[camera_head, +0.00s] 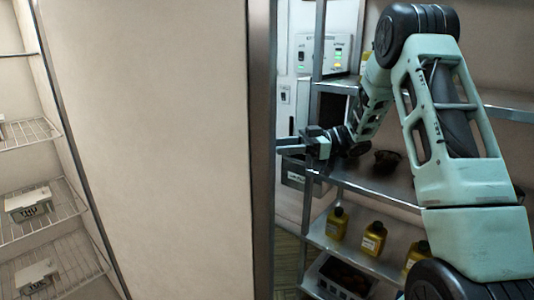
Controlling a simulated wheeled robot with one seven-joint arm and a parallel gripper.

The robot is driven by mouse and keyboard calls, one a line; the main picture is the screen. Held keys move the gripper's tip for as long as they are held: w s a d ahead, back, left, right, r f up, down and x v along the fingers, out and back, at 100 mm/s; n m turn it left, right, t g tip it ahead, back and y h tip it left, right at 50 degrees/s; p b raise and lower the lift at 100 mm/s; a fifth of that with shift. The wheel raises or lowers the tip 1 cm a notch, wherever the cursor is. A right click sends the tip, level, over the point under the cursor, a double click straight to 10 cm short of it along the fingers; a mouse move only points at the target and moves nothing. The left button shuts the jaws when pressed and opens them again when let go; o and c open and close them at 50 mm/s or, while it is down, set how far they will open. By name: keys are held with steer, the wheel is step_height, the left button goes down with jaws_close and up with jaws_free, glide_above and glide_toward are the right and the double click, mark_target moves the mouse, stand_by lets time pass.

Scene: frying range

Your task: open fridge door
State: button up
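A wide, plain beige panel (150,140), which looks like the fridge door, fills the left middle of the view and has a dark metal edge (262,150) on its right. To its left, the fridge interior (40,95) shows with wire racks, so the door appears to stand open. My gripper (283,146) points left, with its fingertips beside the door's dark edge. I cannot tell whether they touch it. The fingers look close together, and their gap is not clear. No handle is visible.
White labelled boxes (28,203) sit on the fridge racks. Behind my arm, a metal shelf unit (375,190) holds yellow bottles (373,238) and a dark bowl (386,160). A white control panel (322,54) with green lights is at the back.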

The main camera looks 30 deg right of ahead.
steer(key=b+v, duration=0.2)
steer(key=v, duration=1)
steer(key=shift+s+b, duration=0.2)
steer(key=shift+b, duration=0.1)
steer(key=shift+a, duration=0.1)
